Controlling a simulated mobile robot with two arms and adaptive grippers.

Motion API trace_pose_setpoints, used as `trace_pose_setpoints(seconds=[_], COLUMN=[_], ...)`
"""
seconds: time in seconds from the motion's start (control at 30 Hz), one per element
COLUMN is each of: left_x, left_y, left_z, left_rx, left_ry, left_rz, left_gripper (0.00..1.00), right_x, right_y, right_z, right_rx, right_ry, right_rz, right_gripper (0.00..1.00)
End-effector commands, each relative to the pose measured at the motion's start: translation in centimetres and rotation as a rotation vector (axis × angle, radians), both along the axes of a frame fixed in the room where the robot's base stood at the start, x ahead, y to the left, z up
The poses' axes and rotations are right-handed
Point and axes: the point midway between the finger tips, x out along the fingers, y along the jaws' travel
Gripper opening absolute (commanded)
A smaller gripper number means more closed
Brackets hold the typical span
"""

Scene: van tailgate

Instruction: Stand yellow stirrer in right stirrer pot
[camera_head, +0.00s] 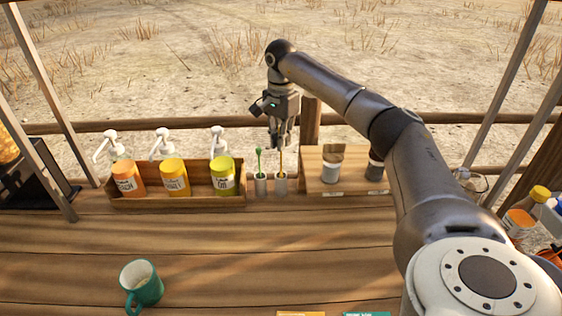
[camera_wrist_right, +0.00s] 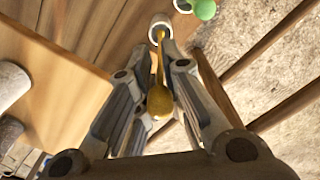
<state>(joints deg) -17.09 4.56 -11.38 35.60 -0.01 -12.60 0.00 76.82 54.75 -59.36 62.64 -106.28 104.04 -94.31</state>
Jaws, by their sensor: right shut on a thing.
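The yellow stirrer (camera_head: 281,163) stands roughly upright, with its lower end inside the mouth of the right stirrer pot (camera_head: 281,184). My right gripper (camera_head: 281,143) is above that pot, shut on the stirrer's upper part. In the right wrist view the stirrer's rounded yellow end (camera_wrist_right: 160,101) sits between my fingers, and its thin shaft leads to the white pot rim (camera_wrist_right: 160,22). Whether its tip touches the pot's bottom is hidden. A green stirrer (camera_head: 259,160) stands in the left stirrer pot (camera_head: 261,184). My left gripper is out of view.
A wooden box (camera_head: 205,200) with orange, yellow and green pump bottles stands left of the pots. A wooden stand (camera_head: 313,165) with dark-topped grey containers is close on the right. A green mug (camera_head: 142,288) is at the front left. The middle counter is clear.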

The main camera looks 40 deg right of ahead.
Motion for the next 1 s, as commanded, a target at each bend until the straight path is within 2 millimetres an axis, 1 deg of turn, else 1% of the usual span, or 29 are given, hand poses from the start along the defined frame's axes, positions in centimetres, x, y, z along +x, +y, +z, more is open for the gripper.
trace_pose_setpoints(seconds=[0.03, 0.1, 0.27, 0.5, 0.87, 0.9, 1.0], left_x=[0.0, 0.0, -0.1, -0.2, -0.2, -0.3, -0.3], left_y=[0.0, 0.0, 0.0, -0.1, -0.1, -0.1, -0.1], left_z=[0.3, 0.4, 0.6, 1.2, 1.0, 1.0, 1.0], left_rx=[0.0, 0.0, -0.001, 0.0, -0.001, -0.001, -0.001], left_ry=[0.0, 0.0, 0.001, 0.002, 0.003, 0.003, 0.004], left_rz=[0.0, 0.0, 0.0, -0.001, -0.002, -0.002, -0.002], left_gripper=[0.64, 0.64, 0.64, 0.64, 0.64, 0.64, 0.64], right_x=[-0.1, -0.1, 0.0, -0.1, 0.0, 0.0, 0.0], right_y=[0.0, 0.0, 0.0, 0.0, 0.0, 0.0, 0.0], right_z=[-0.8, -1.7, -2.9, -5.9, -6.5, -6.4, -6.4], right_rx=[0.001, 0.001, 0.0, 0.001, 0.0, 0.0, 0.0], right_ry=[0.003, 0.002, 0.001, 0.001, -0.001, -0.002, -0.002], right_rz=[0.0, 0.0, 0.001, 0.001, 0.002, 0.002, 0.002], right_gripper=[0.01, 0.01, 0.01, 0.01, 0.01, 0.12, 0.25])
